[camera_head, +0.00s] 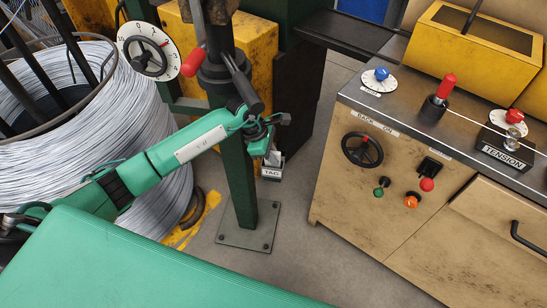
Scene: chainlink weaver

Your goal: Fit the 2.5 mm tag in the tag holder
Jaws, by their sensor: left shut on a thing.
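My left gripper (272,157) is at the end of the green arm that comes in from the left. It points down just right of the green post, directly above a small pale block labelled TAG (271,173), which looks like the tag holder. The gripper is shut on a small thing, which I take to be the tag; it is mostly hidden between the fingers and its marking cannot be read. I cannot tell whether the tag touches the holder or is inside it. My right gripper is not in view.
The green post (238,180) stands on a bolted floor plate (249,238) close beside the gripper. A large wire coil (150,130) is at left, with a numbered dial (148,52) above. A control cabinet (400,215) fills the right. Open floor lies between post and cabinet.

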